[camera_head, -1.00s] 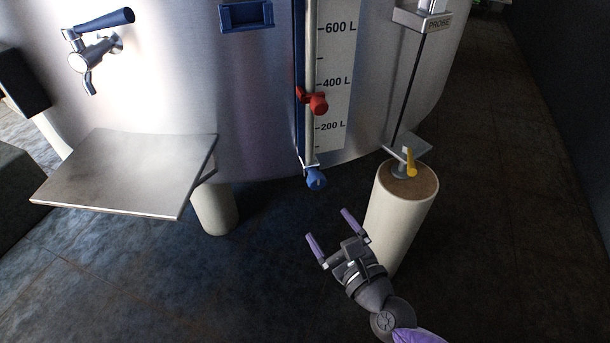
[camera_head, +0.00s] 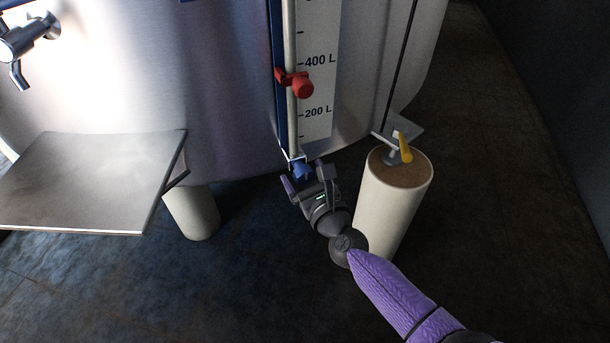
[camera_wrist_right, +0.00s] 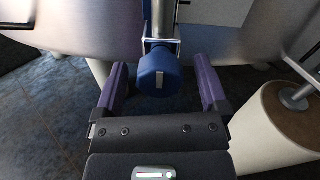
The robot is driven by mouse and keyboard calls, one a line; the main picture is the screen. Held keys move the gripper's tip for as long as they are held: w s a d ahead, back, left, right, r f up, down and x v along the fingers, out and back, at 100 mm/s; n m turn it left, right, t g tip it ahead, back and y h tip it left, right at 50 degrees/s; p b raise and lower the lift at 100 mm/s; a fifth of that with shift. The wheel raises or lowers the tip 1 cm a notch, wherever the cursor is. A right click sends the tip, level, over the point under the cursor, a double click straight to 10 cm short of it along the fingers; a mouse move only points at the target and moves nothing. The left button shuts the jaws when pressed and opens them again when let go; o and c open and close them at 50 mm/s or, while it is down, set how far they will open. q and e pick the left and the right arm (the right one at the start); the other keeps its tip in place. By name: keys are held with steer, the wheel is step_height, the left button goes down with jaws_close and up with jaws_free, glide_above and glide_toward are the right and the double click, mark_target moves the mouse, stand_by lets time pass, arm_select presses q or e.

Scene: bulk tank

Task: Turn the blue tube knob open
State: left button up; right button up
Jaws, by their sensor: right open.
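The blue tube knob (camera_head: 302,170) sits at the bottom end of the level tube (camera_head: 291,120) on the front of the steel tank. In the head view it is partly hidden by my right gripper (camera_head: 304,178). In the right wrist view the blue knob (camera_wrist_right: 158,72) shows whole, with a pale mark on its face. The open purple fingers of my right gripper (camera_wrist_right: 162,90) stand on either side of it, with a gap on both sides. I see no contact. My left gripper is in neither view.
A red knob (camera_head: 301,86) is on the tube above, beside the litre scale (camera_head: 318,70). A yellow handle (camera_head: 404,148) stands over the cream tank leg (camera_head: 390,210) at right. A steel shelf (camera_head: 90,180) juts out at left, with another leg (camera_head: 192,212) under it.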

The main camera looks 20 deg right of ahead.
steer(key=c, duration=0.4)
jaws_close()
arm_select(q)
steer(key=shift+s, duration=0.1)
